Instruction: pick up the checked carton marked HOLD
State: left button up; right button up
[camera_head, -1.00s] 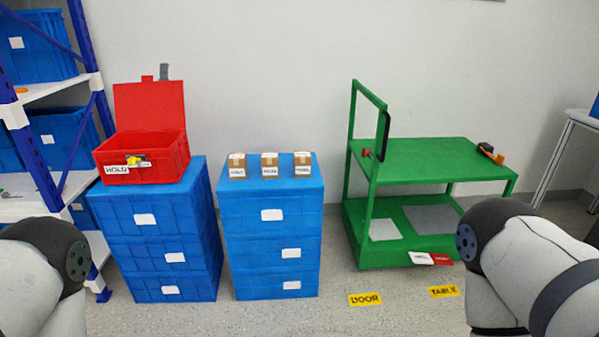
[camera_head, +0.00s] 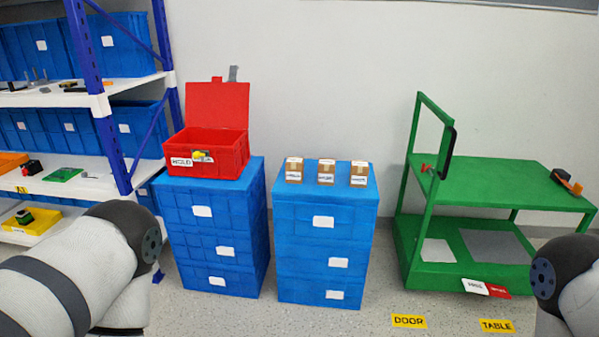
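Three small brown cartons stand in a row on top of the right blue crate stack: a left carton (camera_head: 294,171), a middle carton (camera_head: 326,172) and a right carton (camera_head: 359,174). Each has a white label on its front; the print is too small to read surely, and I cannot tell which one is marked HOLD. An open red box (camera_head: 236,160) with a label reading HOLD sits on the left blue crate stack. Only links of my two arms show at the lower left and right edges. Neither gripper is in view.
The right blue crate stack (camera_head: 325,240) and left blue crate stack (camera_head: 215,235) stand against the wall with a narrow gap. A green cart (camera_head: 490,180) is at right. A shelf rack (camera_head: 100,100) is at left. Floor signs read DOOR (camera_head: 409,321) and TABLE (camera_head: 497,325). Floor in front is clear.

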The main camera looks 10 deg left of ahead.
aim_at(294, 166)
jog(key=i+j+z, duration=0.15)
jog(key=i, duration=0.35)
jog(key=i+j+z, duration=0.15)
jog(key=i+j, duration=0.25)
jog(key=i+j+z, duration=0.15)
jog(key=i+j, duration=0.2)
jog(key=i, duration=0.2)
